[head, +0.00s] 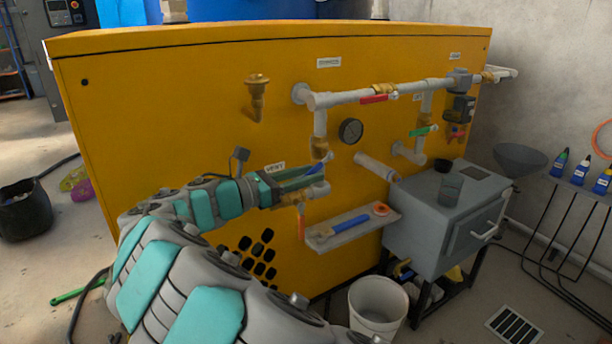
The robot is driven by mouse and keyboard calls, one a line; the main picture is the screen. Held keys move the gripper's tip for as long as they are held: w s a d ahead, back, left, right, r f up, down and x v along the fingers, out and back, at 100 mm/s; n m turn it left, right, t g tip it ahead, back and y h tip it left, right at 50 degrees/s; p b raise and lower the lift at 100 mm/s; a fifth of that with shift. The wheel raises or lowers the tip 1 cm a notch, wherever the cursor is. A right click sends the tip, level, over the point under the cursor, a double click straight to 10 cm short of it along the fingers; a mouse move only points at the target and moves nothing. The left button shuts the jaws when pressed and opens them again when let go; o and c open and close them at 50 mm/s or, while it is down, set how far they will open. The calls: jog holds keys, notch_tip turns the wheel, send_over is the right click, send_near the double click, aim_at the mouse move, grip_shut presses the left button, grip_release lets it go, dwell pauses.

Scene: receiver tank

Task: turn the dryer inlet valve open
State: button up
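Several valves with coloured handles sit on the grey pipework of a yellow panel. A blue handle (320,165) is on a brass valve low on the left vertical pipe. A red handle (378,98) lies along the upper horizontal pipe, and a green handle (422,131) is on the right branch. The small labels are too blurred to tell which valve is the dryer inlet. My gripper (308,178) reaches in from the left, its teal fingers right at the blue handle. I cannot tell whether they touch it or how far they are parted.
A round gauge (350,131) sits between the pipe branches. A small shelf (322,240) with a blue tool juts out below my gripper. A grey box (440,230) on a stand is to the right, and a white bucket (378,305) stands on the floor.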

grip_shut()
dwell(0.3)
dwell(1.1)
